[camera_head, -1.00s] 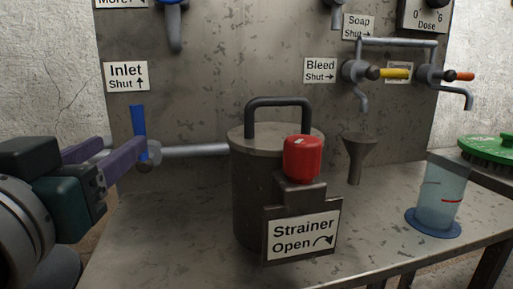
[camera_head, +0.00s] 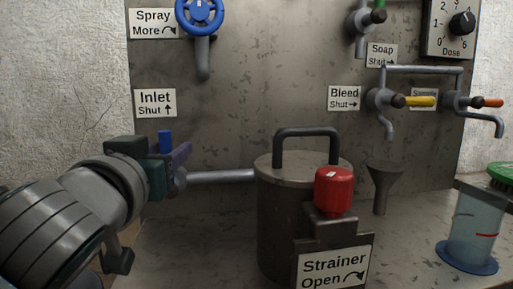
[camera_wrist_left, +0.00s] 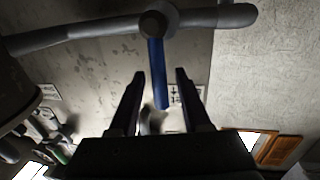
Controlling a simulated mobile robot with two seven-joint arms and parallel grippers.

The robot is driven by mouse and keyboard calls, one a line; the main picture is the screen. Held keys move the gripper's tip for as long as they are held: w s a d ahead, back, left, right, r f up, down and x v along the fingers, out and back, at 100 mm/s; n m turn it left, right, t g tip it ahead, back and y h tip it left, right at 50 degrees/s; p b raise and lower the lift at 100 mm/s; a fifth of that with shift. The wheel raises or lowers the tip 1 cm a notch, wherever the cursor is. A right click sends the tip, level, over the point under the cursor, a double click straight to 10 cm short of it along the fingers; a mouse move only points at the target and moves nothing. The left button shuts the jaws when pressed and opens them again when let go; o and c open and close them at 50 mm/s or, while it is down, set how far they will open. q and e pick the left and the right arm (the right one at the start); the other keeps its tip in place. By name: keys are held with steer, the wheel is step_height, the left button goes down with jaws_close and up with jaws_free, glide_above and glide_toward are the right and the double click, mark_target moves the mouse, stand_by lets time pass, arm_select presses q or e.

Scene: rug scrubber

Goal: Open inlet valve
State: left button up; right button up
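The inlet valve's blue lever (camera_head: 165,141) stands upright below the "Inlet Shut ↑" sign (camera_head: 155,103). Its pivot is on the grey pipe (camera_head: 222,176) that runs to the strainer. My left gripper (camera_head: 180,158) is at the lever and hides most of it in the head view. In the left wrist view the blue lever (camera_wrist_left: 157,72) lies between the two spread fingers of my left gripper (camera_wrist_left: 160,75), with a gap showing on both sides. The gripper is open. My right gripper is in neither view.
The strainer canister (camera_head: 275,215) with a red knob (camera_head: 334,188) stands right of the lever. A blue spray wheel (camera_head: 200,13) is above. Bleed valve (camera_head: 381,99), funnel (camera_head: 384,180) and clear beaker (camera_head: 474,228) are farther right.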

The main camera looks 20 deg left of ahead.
arm_select(q)
jaws_close()
stand_by(1.2)
